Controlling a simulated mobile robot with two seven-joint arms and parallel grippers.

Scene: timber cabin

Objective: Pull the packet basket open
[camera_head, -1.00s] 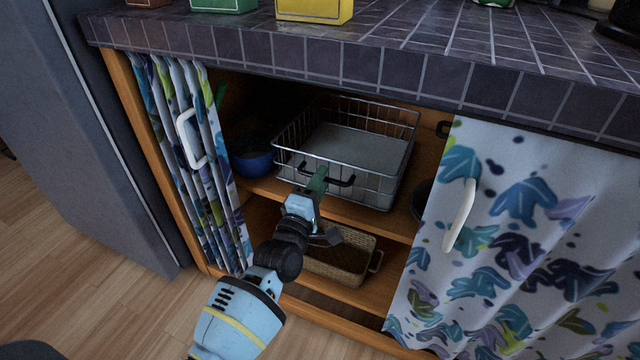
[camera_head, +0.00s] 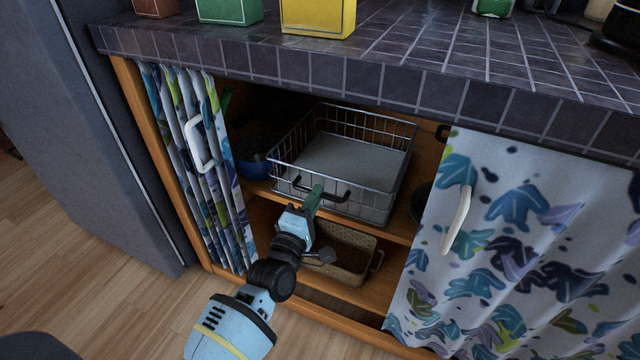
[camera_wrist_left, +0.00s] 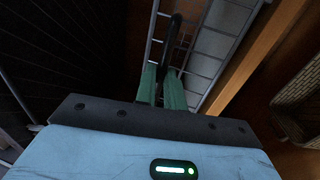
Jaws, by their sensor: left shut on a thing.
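The packet basket (camera_head: 352,154) is a silver wire basket with a pale flat bottom and a dark handle (camera_head: 334,194) on its front. It sits on the upper shelf of the open cabinet, its front near the shelf edge. My left gripper (camera_head: 314,194) is shut on the dark handle. In the left wrist view the green fingers (camera_wrist_left: 163,86) close around the handle (camera_wrist_left: 172,45), with the basket's wires beyond. The basket's inside looks empty in the head view. My right gripper is not in view.
A woven basket (camera_head: 345,262) stands on the lower shelf. A blue bowl (camera_head: 254,168) is left of the wire basket. Patterned curtains with white handles hang at left (camera_head: 190,150) and right (camera_head: 520,230). The tiled counter (camera_head: 400,85) overhangs above.

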